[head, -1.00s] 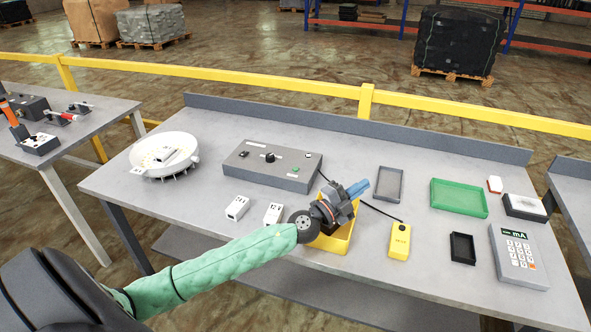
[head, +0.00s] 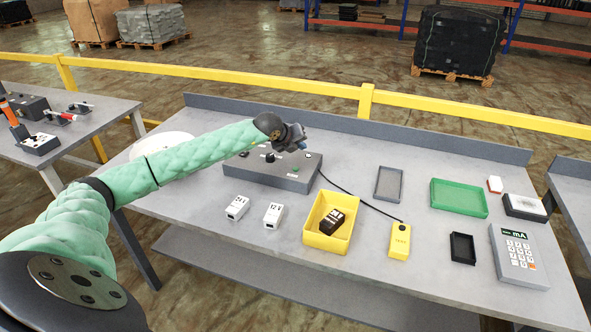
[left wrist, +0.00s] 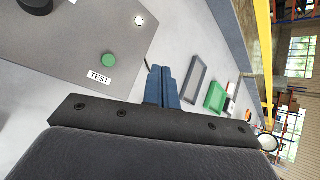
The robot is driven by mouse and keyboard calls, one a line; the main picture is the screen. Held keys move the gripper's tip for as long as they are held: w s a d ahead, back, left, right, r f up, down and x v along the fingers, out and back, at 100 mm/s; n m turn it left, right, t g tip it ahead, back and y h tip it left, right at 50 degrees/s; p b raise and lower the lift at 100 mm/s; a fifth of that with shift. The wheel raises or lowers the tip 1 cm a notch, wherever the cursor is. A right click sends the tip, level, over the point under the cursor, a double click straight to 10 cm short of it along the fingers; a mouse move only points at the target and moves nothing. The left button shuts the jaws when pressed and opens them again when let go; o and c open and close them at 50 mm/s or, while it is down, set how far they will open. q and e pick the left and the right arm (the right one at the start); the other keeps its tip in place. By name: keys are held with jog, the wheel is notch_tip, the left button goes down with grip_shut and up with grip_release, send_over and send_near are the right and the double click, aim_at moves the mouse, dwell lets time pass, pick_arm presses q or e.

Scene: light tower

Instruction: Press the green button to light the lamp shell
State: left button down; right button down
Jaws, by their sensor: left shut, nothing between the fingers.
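The green button (head: 295,168) sits on the sloped top of a grey control box (head: 250,177), near its right end. In the left wrist view the green button (left wrist: 109,60) stands above a TEST label (left wrist: 99,77). My left gripper (head: 303,146) is above the box's right part, its blue fingers shut and empty. In the left wrist view the fingers (left wrist: 163,86) appear to the right of the button, apart from it. A round white housing (head: 178,139), perhaps the lamp shell, is mostly hidden behind my left arm. My right gripper is not seen.
A yellow bin (head: 311,237) holds a dark block (head: 332,221). White boxes (head: 236,208) stand left of it, and a yellow TEST unit (head: 399,241) stands right, with a black cable. Trays and a meter (head: 518,257) fill the table's right side. A low rim runs along the back.

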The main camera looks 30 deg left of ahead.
aim_at(296, 169)
pick_arm(q)
jog(key=a, duration=0.1)
jog(key=a+y, duration=0.1)
jog(key=shift+w+a+r, duration=0.1)
jog(key=shift+a+r, duration=0.25)
jog(key=shift+a, duration=0.05)
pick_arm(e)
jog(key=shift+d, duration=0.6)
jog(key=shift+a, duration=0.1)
